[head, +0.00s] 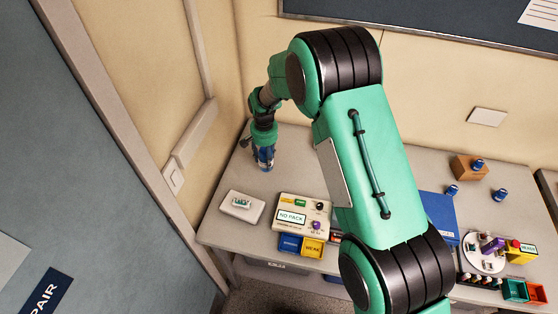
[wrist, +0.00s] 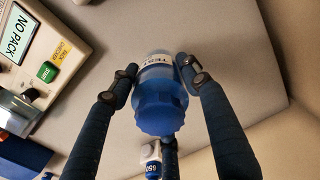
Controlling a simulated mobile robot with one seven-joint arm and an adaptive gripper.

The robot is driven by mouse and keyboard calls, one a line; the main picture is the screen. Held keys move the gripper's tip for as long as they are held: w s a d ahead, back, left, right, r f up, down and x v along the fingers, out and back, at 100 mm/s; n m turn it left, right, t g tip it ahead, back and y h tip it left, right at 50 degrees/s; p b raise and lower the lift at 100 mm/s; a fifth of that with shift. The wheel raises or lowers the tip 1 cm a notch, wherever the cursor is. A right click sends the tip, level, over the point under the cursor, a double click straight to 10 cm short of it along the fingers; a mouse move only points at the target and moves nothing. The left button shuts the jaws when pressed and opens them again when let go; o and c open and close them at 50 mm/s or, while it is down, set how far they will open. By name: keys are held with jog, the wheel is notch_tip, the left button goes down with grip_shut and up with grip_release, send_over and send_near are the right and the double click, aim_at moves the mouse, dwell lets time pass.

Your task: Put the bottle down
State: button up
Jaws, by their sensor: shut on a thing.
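A bottle (wrist: 161,97) with a blue cap and clear blue body is held between the dark fingers of my gripper (wrist: 165,84) in the wrist view. Part of a printed label shows at its far end. In the head view my gripper (head: 263,138) hangs over the back left corner of the grey table (head: 290,158), pointing down, with the bottle (head: 265,159) below it. I cannot tell whether the bottle's base touches the table top. A small blue and white item marked "050" (wrist: 153,166) shows below the bottle in the wrist view.
A "NO PACK" device (head: 292,216) stands at the table's front, with a white tray (head: 238,208) left of it and blue and yellow bins (head: 313,247) before it. A wooden block (head: 466,170) and several small blue-topped bottles (head: 500,195) are at right. The wall is close behind.

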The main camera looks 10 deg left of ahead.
jog(key=s+d+m+b, duration=0.1)
jog(key=s+d+b, duration=0.1)
jog(key=d, duration=0.5)
jog(key=s+d+m+b, duration=0.1)
jog(key=s+d+b, duration=0.2)
jog(key=d, duration=0.5)
jog(key=shift+d+m, duration=0.25)
jog(key=shift+m, duration=0.05)
jog(key=shift+w+a+r, duration=0.1)
jog(key=w+a, duration=0.2)
jog(key=w, duration=0.2)
jog(key=w+a+f, duration=0.1)
jog(key=w+a, duration=0.1)
jog(key=w, duration=0.3)
jog(key=w+a+b, duration=0.1)
jog(key=w+a, duration=0.1)
jog(key=w, duration=0.3)
jog(key=shift+w+a+f, duration=0.15)
jog(key=shift+w+f, duration=0.05)
jog(key=shift+f, duration=0.1)
jog(key=shift+f, duration=1.7)
jog(key=shift+f, duration=0.15)
jog(key=o, duration=1.4)
